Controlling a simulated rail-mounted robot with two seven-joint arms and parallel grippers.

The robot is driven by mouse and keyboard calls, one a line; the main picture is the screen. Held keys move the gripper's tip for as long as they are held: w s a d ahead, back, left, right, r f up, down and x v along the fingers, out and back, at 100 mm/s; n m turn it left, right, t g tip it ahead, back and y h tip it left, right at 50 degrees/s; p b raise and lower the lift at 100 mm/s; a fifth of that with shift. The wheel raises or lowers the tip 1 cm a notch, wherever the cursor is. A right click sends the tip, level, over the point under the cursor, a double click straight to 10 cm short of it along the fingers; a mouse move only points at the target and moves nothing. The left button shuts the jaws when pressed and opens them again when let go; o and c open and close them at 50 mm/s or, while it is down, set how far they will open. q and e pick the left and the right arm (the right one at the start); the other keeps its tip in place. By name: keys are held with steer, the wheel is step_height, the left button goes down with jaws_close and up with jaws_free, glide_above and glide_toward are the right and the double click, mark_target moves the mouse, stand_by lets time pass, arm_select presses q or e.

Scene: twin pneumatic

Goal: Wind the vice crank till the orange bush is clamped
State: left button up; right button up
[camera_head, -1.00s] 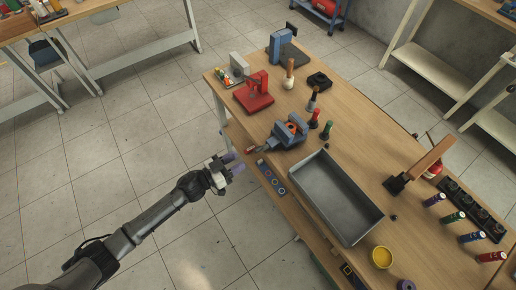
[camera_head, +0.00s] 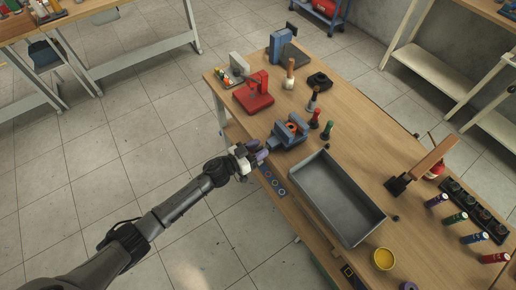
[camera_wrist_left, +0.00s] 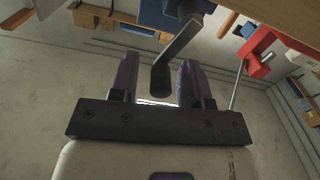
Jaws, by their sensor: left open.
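The blue vice (camera_head: 286,138) stands at the near-left edge of the wooden bench. The orange bush (camera_head: 291,126) sits at its jaws; I cannot tell whether they grip it. My left gripper (camera_head: 259,150) is open at the bench edge, just in front of the vice, and covers the crank in the head view. In the left wrist view, the crank (camera_wrist_left: 177,48) hangs from the blue vice (camera_wrist_left: 156,12). Its dark handle end lies between the two purple fingers of my left gripper (camera_wrist_left: 157,80), with gaps visible on both sides. My right gripper is not in view.
A grey tray (camera_head: 322,203) lies to the right of the vice. A red press (camera_head: 254,94) stands to its left, farther along the bench. Red and green bottles (camera_head: 327,130) stand just behind the vice.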

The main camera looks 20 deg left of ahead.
arm_select(q)
steer(key=shift+c, duration=0.2)
jaws_close()
